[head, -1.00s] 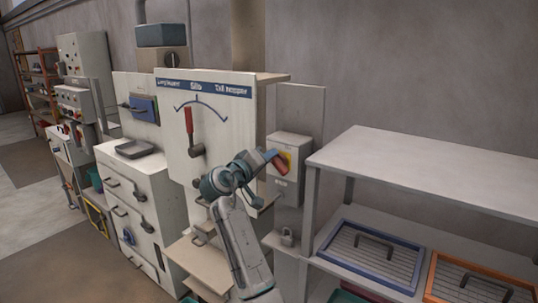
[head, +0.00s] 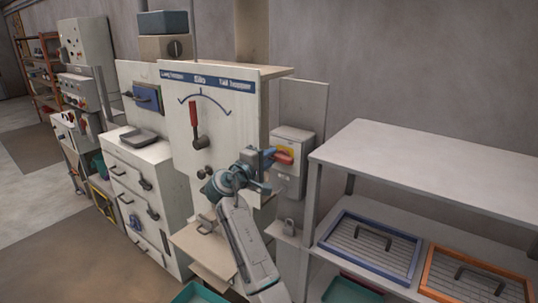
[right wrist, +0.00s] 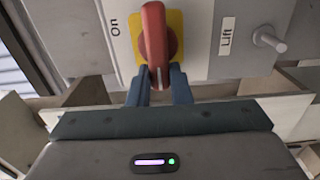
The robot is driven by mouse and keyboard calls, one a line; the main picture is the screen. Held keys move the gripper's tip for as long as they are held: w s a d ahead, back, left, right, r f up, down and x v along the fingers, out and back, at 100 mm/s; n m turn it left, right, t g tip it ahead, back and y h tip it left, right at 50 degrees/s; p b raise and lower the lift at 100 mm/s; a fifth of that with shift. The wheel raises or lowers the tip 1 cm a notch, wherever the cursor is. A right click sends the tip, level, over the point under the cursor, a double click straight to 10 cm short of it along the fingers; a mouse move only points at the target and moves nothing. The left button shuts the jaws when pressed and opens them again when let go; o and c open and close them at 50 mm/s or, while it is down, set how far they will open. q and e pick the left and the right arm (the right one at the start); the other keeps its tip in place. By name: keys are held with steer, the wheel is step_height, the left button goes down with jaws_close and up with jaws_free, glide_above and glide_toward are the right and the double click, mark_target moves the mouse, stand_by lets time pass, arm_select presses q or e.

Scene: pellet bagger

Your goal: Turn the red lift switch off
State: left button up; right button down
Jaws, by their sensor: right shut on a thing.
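The red lift switch (head: 284,157) is a red rotary handle on a yellow plate, on a grey box (head: 293,181) fixed to a panel at the wall. In the right wrist view the red handle (right wrist: 154,45) stands lengthwise on its yellow plate, with "On" printed to the left and a "Lift" label (right wrist: 227,37) to the right. My right gripper (head: 270,157) is at the box. Its two fingers (right wrist: 158,84) are shut on the near end of the red handle. My left gripper is not in view.
A grey metal peg (right wrist: 268,39) sticks out beside the Lift label. A white shelf (head: 430,165) stands to the right, with blue-framed (head: 368,248) and orange-framed trays below its top. The Silo panel (head: 222,120) with a red lever stands to the left.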

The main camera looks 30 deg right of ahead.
steer(key=shift+f, duration=0.15)
stand_by(0.3)
steer(key=c, duration=1.3)
jaws_free()
steer(key=shift+b+v, duration=2.4)
steer(key=shift+v, duration=3)
